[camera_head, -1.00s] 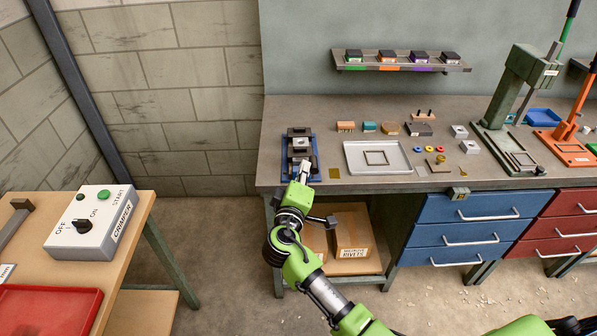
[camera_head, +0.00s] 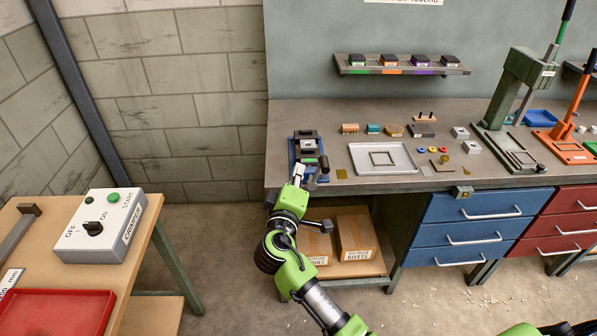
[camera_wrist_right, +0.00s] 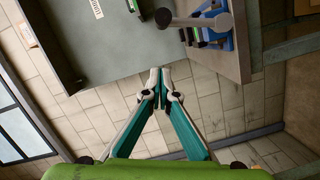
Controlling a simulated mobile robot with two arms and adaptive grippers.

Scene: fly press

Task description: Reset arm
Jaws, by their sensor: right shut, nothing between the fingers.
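My right gripper (camera_head: 299,170) is at the near edge of the workbench's left end, just in front of a small blue-based fixture (camera_head: 292,150) with dark blocks. Its fingers are together and empty, which the right wrist view (camera_wrist_right: 158,78) also shows. A dark lever (camera_head: 323,164) stands at the fixture's near right side, beside the fingertips. In the wrist view a grey lever with a round end (camera_wrist_right: 224,22) crosses near the blue fixture (camera_wrist_right: 217,42), apart from the fingers. I cannot tell which lever or arm the task means. My left gripper is not in view.
A white tray (camera_head: 355,158) and small parts lie right of the fixture. A green press (camera_head: 525,80) and an orange press (camera_head: 565,125) stand farther right. A control box (camera_head: 85,240) and red tray (camera_head: 55,312) are on the left table. Open floor lies between.

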